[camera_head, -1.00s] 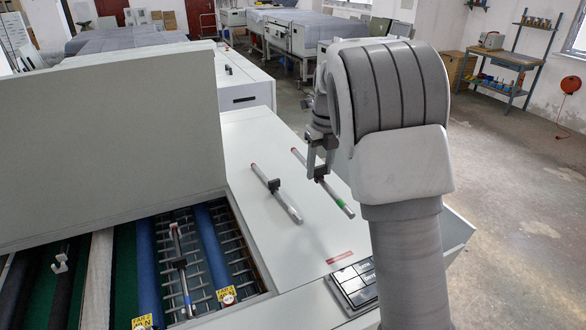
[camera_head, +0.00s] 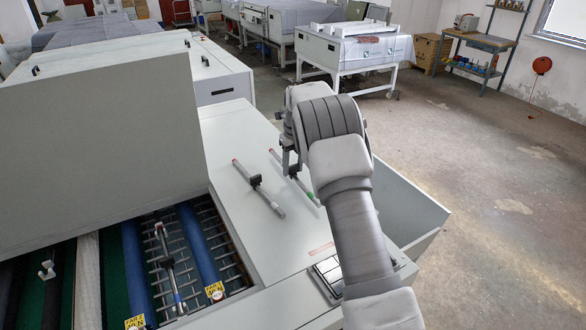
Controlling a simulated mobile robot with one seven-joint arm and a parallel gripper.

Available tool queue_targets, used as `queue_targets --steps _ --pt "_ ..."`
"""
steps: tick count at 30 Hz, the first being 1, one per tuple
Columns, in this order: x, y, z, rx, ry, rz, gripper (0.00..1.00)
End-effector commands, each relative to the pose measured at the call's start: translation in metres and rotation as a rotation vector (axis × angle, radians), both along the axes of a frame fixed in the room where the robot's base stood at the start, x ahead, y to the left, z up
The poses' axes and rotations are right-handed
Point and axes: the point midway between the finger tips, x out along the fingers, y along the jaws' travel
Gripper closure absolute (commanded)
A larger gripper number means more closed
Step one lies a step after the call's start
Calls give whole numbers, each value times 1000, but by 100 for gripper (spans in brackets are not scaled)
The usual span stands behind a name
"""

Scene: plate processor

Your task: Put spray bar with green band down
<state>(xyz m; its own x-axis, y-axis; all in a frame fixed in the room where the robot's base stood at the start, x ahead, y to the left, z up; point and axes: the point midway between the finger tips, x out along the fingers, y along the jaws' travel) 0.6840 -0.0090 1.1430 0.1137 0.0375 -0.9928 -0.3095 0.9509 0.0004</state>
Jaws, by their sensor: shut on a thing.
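The spray bar with the green band (camera_head: 307,192) is a thin grey rod with a red far end, over the white machine top. My gripper (camera_head: 292,172) is shut on its dark middle block, from above. The bar looks close to the surface, but I cannot tell whether it touches. My arm hides part of the gripper and of the bar's right side.
Another spray bar (camera_head: 270,200) lies on the white top (camera_head: 232,228) to the left. A third bar with a blue band (camera_head: 172,275) sits in the open roller bay, near blue rollers (camera_head: 198,246). A raised cover (camera_head: 100,150) stands left. A button panel (camera_head: 330,270) is at the front.

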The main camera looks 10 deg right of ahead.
Motion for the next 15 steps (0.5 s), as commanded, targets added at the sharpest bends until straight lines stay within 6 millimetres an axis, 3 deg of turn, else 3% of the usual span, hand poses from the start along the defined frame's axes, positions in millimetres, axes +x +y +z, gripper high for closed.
queue_targets --steps 4,15 --pt "0 0 -14 0 0 0 100" --pt "0 0 -20 0 -2 0 100"
